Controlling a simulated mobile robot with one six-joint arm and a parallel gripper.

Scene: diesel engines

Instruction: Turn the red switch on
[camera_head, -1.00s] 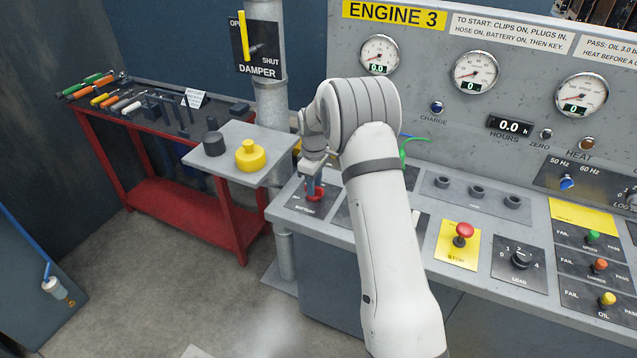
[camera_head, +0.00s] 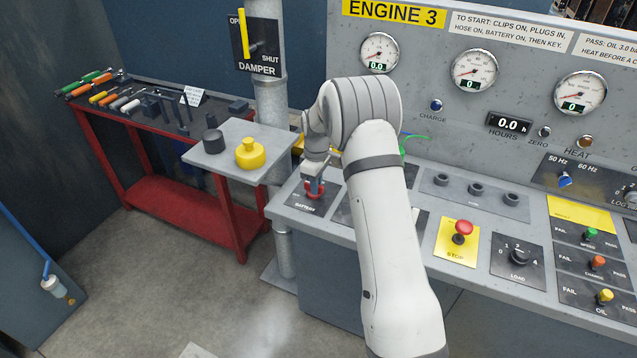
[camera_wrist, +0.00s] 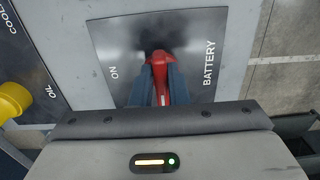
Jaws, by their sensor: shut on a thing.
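The red switch (camera_wrist: 163,66) sits on a dark plate (camera_wrist: 207,30) lettered BATTERY and ON in the wrist view. The red switch also shows at the left end of the console in the head view (camera_head: 314,194), partly covered by my gripper. My gripper (camera_wrist: 161,82) is shut on the red switch, with a finger on each side of its handle. In the head view my gripper (camera_head: 313,184) points down onto the switch. The switch handle lies along the gap between the fingers.
A red emergency-style STOP button (camera_head: 462,229) and a LOAD knob (camera_head: 519,256) stand to the right of my arm. A grey shelf (camera_head: 222,165) with a yellow cap (camera_head: 250,154) lies to the left. A damper lever (camera_head: 248,38) is above.

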